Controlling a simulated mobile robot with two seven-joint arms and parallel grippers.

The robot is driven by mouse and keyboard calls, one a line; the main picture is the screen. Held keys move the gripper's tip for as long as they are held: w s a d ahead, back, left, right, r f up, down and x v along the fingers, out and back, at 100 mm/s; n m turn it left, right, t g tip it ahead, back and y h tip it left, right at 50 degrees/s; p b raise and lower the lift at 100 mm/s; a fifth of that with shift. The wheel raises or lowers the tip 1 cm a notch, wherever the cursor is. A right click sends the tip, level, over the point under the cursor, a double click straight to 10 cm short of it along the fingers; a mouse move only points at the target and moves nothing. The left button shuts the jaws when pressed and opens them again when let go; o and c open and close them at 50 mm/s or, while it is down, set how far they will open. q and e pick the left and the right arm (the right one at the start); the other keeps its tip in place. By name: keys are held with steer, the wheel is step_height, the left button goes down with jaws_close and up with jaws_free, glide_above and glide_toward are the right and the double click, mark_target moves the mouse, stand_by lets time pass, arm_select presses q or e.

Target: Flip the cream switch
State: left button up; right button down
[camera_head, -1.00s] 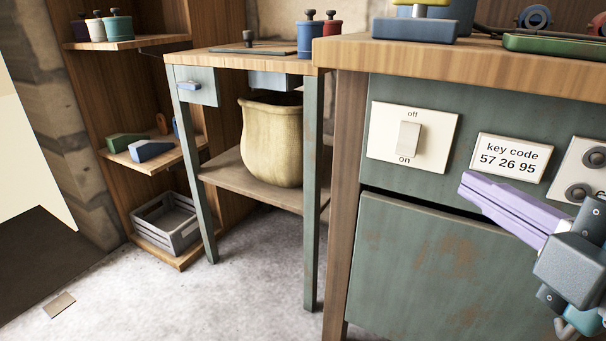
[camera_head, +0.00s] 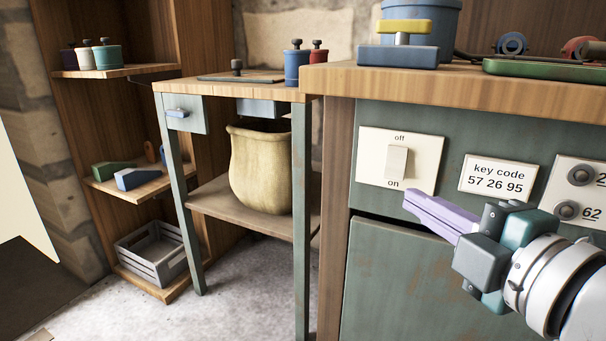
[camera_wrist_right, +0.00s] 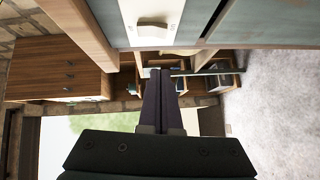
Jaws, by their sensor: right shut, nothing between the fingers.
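The cream switch (camera_head: 397,162) is a rocker on a pale plate (camera_head: 372,157) marked "off" above and "on" below, on the green front of the workbench. It also shows at the top of the right wrist view (camera_wrist_right: 153,24). My right gripper (camera_head: 408,197) has purple fingers and is shut and empty. My left gripper is not in view.
A key code label (camera_head: 497,178) and a panel with round knobs (camera_head: 580,190) are to the right of the switch. The workbench top (camera_head: 450,86) overhangs above it. A cabinet door (camera_head: 410,280) is below.

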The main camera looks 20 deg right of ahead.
mark_target(389, 175)
steer(key=shift+w+d+f+b, duration=0.25)
steer(key=shift+w+d, duration=0.3)
steer(key=shift+w, duration=0.65)
steer(key=shift+w+d+f+b, duration=0.1)
steer(key=shift+w+d+b, duration=0.15)
steer(key=shift+w+d, duration=0.65)
steer(key=shift+w+d+f+b, duration=0.2)
steer(key=shift+w+d+b, duration=0.05)
steer(key=shift+w, duration=1.2)
steer(key=b, duration=0.1)
steer(key=f+b, duration=0.1)
steer(key=b, duration=0.1)
steer(key=shift+w+d+f+n+t, duration=0.1)
steer(key=shift+w+d+n+t, duration=0.1)
steer(key=shift+n+t, duration=0.1)
steer(key=shift+r+p, duration=0.35)
steer(key=shift+r, duration=0.1)
